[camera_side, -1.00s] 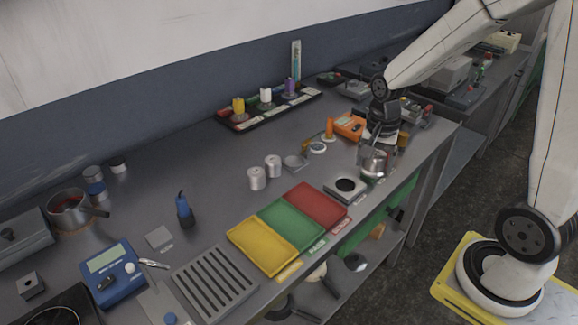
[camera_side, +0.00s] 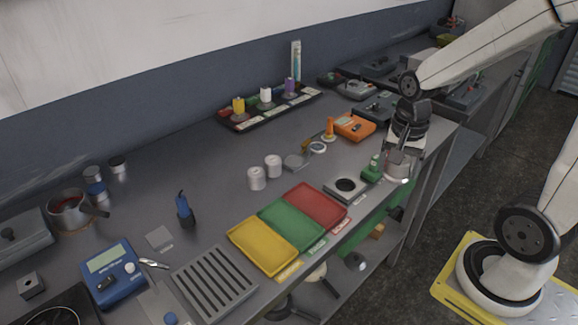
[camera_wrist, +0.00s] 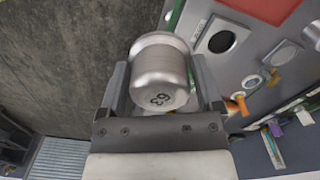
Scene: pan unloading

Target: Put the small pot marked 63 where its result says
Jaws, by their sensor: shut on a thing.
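My gripper (camera_wrist: 160,95) is shut on the small metal pot (camera_wrist: 158,70), one finger on each side. A dark mark reading 63 shows on the pot in the wrist view. In the side view the held pot (camera_side: 398,166) is at the bench's right front edge, right of the plate with a round dark hole (camera_side: 346,187). A yellow tray (camera_side: 262,248), a green tray (camera_side: 290,226) and a red tray (camera_side: 317,206) lie in a row left of that plate, with small labels along their front edges that I cannot read.
A green object (camera_side: 371,169) stands between the plate and my gripper. Two similar pale pots (camera_side: 257,179) stand behind the trays. An orange device (camera_side: 354,127) and an orange post (camera_side: 330,129) are behind. Bare floor shows beyond the bench edge.

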